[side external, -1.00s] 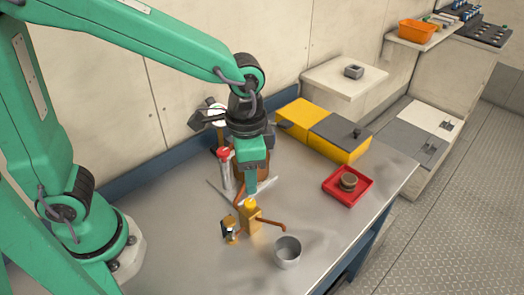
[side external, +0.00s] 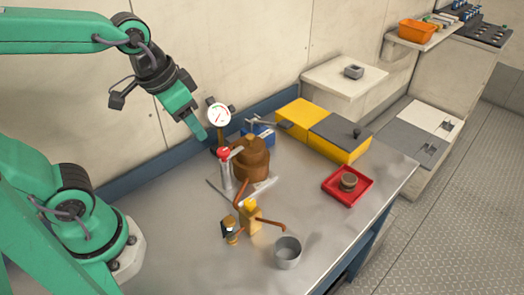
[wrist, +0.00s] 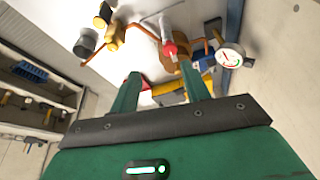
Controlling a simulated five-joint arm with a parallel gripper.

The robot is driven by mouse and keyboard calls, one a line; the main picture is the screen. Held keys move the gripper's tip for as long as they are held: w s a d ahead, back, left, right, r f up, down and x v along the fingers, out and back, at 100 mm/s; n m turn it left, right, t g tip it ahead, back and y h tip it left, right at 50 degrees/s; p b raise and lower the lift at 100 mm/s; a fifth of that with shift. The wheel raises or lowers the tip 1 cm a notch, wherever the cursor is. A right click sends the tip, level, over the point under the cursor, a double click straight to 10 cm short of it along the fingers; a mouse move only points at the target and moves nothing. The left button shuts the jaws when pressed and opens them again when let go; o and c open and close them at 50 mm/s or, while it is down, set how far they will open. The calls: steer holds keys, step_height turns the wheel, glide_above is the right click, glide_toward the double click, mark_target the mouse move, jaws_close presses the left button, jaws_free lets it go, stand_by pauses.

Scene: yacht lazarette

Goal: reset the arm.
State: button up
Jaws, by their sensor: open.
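My gripper (side external: 199,134) is raised above the back left of the bench, left of the pressure gauge, tilted down to the right. In the wrist view my gripper (wrist: 160,74) shows two green fingers apart with nothing held between them. The apparatus stands below and to the right: a brown vessel (side external: 252,160), a white-faced gauge (side external: 219,115), a red-topped cylinder (side external: 225,170) and a brass valve block with a yellow top (side external: 250,215). The gripper appears clear of these parts.
A grey cup (side external: 288,252) stands near the bench's front edge. A red tray (side external: 361,196) holds a round brown piece (side external: 348,181). A yellow and grey box (side external: 340,150) lies along the back. The bench's left part (side external: 165,225) is bare.

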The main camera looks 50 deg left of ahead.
steer(key=shift+n+t+y, duration=0.3)
steer(key=shift+n+t, duration=0.5)
steer(key=shift+n, duration=0.1)
steer(key=shift+s+a+r, duration=0.3)
steer(key=shift+s+a, duration=0.4)
steer(key=shift+a, duration=0.2)
steer(key=shift+s+a+r, duration=0.25)
steer(key=shift+s+a, duration=0.45)
steer(key=shift+a, duration=0.2)
